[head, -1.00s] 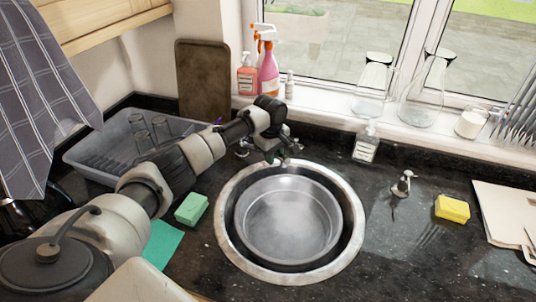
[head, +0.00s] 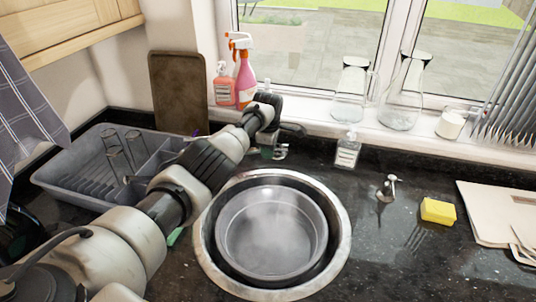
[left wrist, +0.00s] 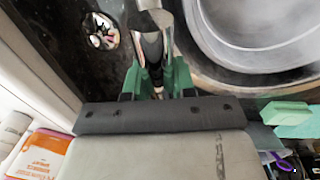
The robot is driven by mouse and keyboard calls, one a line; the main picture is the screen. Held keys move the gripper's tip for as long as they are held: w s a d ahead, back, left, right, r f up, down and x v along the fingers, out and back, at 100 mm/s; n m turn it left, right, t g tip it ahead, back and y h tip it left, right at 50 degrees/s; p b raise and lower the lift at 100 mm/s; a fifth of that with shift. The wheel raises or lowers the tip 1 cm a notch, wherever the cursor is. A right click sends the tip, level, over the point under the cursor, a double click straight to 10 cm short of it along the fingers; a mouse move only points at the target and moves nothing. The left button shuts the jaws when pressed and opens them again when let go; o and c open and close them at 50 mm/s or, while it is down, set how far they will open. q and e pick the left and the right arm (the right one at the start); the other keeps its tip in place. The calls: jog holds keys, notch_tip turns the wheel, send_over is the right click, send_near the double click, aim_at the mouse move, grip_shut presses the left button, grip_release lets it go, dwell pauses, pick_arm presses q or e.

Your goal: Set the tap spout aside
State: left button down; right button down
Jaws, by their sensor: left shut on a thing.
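The chrome tap spout (left wrist: 152,46) is between the green fingers of my left gripper (left wrist: 158,80) in the left wrist view, and the gripper is shut on it. In the head view my left gripper (head: 268,150) is at the back edge of the round sink (head: 340,240), and a small part of the spout (head: 281,152) shows beside it. The arm and gripper hide most of the spout there. A round chrome piece (left wrist: 101,30) shows left of the spout in the wrist view. My right gripper is not in view.
A grey basin (head: 272,240) sits in the sink. A dish rack (head: 85,185) stands left, a clear soap bottle (head: 347,152) behind right. A small chrome fitting (head: 386,190) and yellow sponge (head: 438,211) are right. Spray bottle (head: 245,85) and glassware line the sill.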

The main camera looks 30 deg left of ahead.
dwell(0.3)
pick_arm(q)
jog(key=c, duration=0.9)
grip_release()
jog(key=shift+r, duration=0.25)
jog(key=r, duration=0.7)
jog(key=s+r, duration=0.1)
jog(key=r, duration=0.2)
jog(key=shift+d+r+b, duration=0.1)
jog(key=shift+r+b, duration=0.05)
jog(key=shift+b, duration=0.15)
